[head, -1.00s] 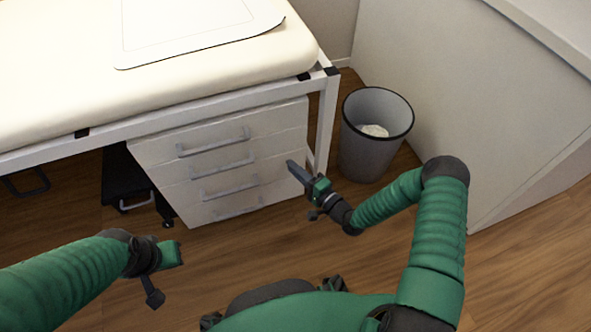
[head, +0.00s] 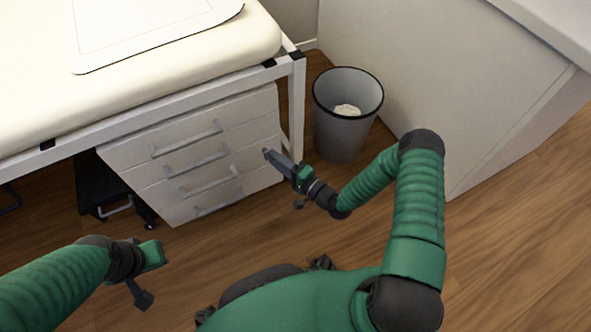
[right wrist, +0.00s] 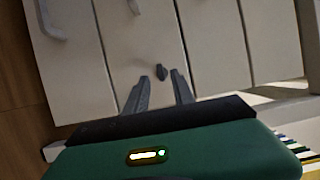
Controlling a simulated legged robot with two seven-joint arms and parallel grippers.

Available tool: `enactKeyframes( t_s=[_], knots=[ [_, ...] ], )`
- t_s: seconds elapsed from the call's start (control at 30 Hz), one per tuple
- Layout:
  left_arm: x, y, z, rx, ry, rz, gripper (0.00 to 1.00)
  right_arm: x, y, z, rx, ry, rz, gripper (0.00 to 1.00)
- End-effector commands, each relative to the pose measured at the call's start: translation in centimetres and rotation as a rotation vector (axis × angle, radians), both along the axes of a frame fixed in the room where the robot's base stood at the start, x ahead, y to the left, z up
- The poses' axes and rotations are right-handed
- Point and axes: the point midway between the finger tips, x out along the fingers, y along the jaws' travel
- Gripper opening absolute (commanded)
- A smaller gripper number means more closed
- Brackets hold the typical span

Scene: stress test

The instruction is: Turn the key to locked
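The key (right wrist: 161,72) is a small dark shape on a pale drawer front in the right wrist view. Its turn position is too small to read. My right gripper (right wrist: 159,76) is open, with its two grey fingers apart and the key showing between and just beyond their tips. I cannot tell whether they touch it. In the head view my right gripper (head: 268,155) points at the upper right of the white drawer unit (head: 240,114); the key is not clear there. My left gripper (head: 150,256) is low at the left, away from the drawers; its fingers are not clear.
The drawer unit has several grey bar handles (head: 186,143) and stands under a cream-topped desk (head: 190,65) with a white metal leg (head: 297,105). A dark waste bin (head: 345,135) stands right of the leg. A grey-white panel (head: 440,90) is farther right. Wooden floor (head: 500,240) is clear there.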

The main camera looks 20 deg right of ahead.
Motion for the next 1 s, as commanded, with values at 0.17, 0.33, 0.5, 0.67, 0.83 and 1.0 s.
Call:
enactKeyframes(
  t_s=[0.17,0.33,0.5,0.67,0.83,1.0],
  knots=[
    [0.0,0.0,3.2,0.000,0.000,0.000,0.00,-4.5,-2.1,0.7,0.002,0.006,-0.003,0.30],
    [0.0,0.0,5.2,0.000,0.000,0.000,0.00,-9.1,-4.2,0.5,0.002,0.007,-0.004,0.30],
    [0.0,0.0,6.2,0.000,0.000,0.000,0.00,-12.4,-5.7,0.1,0.002,0.005,-0.004,0.30],
    [0.0,0.0,6.5,0.000,0.000,0.000,0.00,-13.7,-6.3,-0.1,0.002,0.004,-0.002,0.30],
    [0.0,0.0,6.4,0.000,0.000,0.000,0.00,-13.8,-6.3,-0.2,0.001,0.004,-0.001,0.30],
    [0.0,0.0,6.4,0.000,0.000,0.000,0.00,-13.8,-6.3,-0.2,0.001,0.004,-0.001,0.30]
  ],
)
